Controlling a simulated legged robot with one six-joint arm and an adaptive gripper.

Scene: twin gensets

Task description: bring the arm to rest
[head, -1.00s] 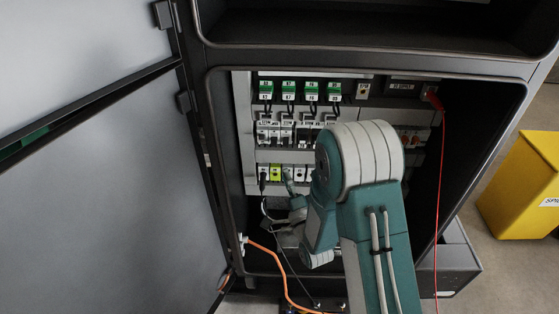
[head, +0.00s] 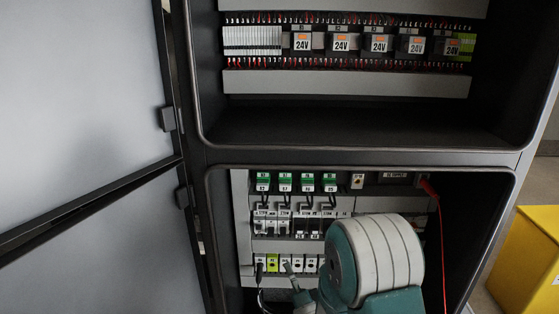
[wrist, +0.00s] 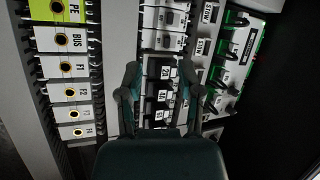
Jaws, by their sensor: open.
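My arm (head: 372,262) shows at the lower right of the head view, its teal and white joint in front of the lower cabinet bay. Part of my gripper (head: 294,282) shows to its left, near the bottom row of sockets, and the rest is hidden or cut off by the lower edge. In the wrist view my gripper (wrist: 158,75) has its two dark fingers apart, with nothing held between them. Behind the fingers is a row of breakers (wrist: 165,42). I cannot tell how far the fingertips are from the panel.
Labelled sockets (wrist: 71,66) and green-topped relays (wrist: 234,60) flank the fingers. The cabinet's side walls and open grey doors (head: 80,90) bound the left. A red lead (head: 441,240) hangs at the bay's right. A yellow bin (head: 530,262) stands on the floor at right.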

